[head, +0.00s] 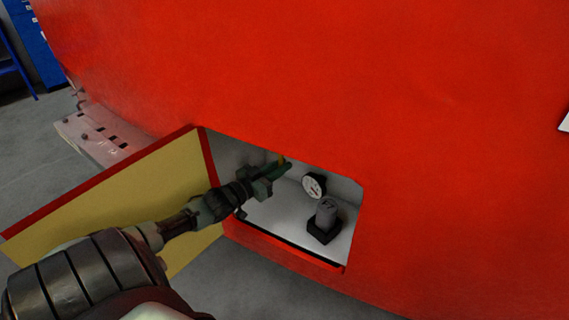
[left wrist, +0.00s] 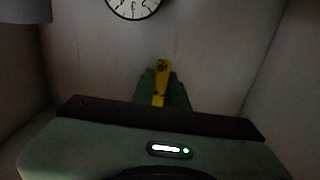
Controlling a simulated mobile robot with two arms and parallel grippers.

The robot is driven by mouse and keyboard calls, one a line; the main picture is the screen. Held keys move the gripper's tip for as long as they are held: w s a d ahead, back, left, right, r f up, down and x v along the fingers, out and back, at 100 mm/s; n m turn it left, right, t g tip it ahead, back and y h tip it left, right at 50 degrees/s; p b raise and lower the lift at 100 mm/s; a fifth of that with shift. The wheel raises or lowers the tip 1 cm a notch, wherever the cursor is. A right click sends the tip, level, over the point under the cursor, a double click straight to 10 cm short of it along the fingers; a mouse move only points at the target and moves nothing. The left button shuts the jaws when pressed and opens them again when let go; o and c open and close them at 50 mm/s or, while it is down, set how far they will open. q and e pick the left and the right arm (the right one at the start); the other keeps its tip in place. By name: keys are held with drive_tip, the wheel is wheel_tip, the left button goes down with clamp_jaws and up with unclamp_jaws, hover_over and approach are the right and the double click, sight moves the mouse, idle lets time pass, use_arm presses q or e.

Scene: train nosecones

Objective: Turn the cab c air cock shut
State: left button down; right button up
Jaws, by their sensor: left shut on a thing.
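The air cock's yellow handle (left wrist: 161,78) shows in the left wrist view, between the fingers of my left gripper (left wrist: 161,92). In the head view a small bit of the yellow handle (head: 282,158) shows at the fingertips of my left gripper (head: 279,168), inside the open compartment of the red nosecone (head: 400,120). The left gripper is shut on the handle. The cock's body is hidden behind the gripper. My right gripper is in neither view.
A round white gauge (head: 314,186) and a grey cylinder on a black base (head: 326,218) stand right of my gripper in the compartment. The open hatch door (head: 130,195), yellow inside with a red edge, hangs left beside my left arm. The compartment's red frame edges surround the gripper closely.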

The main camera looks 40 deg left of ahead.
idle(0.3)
use_arm(q)
drive_tip(key=c, duration=1.4)
unclamp_jaws()
drive_tip(key=s, duration=0.8)
drive_tip(key=shift+a, duration=0.35)
